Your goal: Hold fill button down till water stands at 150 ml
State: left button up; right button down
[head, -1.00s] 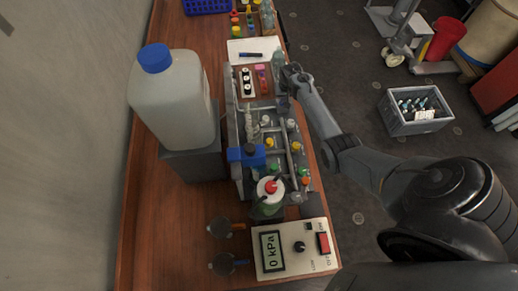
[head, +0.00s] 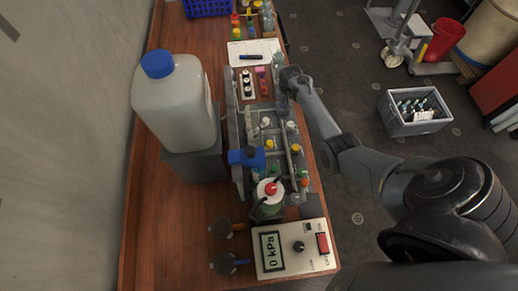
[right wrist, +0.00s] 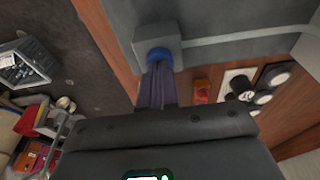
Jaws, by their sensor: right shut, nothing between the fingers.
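A blue round button (right wrist: 160,54), which looks like the fill button, sits on a small grey block (right wrist: 154,38) in the right wrist view. My right gripper (right wrist: 159,68) is shut and empty, with its fingertips at the button's near edge. I cannot tell whether they touch or press it. In the head view my right gripper (head: 283,104) is at the right edge of the grey rack (head: 232,130), and the button is hidden. A large translucent jug (head: 172,105) with a blue cap stands at left. I cannot make out a water level or a 150 ml mark. My left gripper is out of view.
A meter box (head: 291,249) reading 0 kPa lies at the bench's near end. A bottle with a red and white cap (head: 270,190) stands at the rack's near end. Paper with a pen (head: 252,56) lies beyond the rack. A grey crate (head: 413,112) is on the floor.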

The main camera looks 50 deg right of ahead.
jog(key=shift+r+p, duration=2.2)
jog(key=shift+r, duration=0.05)
jog(key=shift+r+p, duration=0.95)
jog(key=shift+f, duration=0.1)
jog(key=shift+w+f+b, duration=0.1)
jog(key=shift+f+b, duration=0.05)
jog(key=shift+b, duration=0.2)
notch_tip(320, 180, down, 2)
jog(key=b, duration=0.5)
jog(key=shift+f+b, duration=0.65)
jog(key=shift+b, duration=0.45)
jog(key=shift+f, duration=0.35)
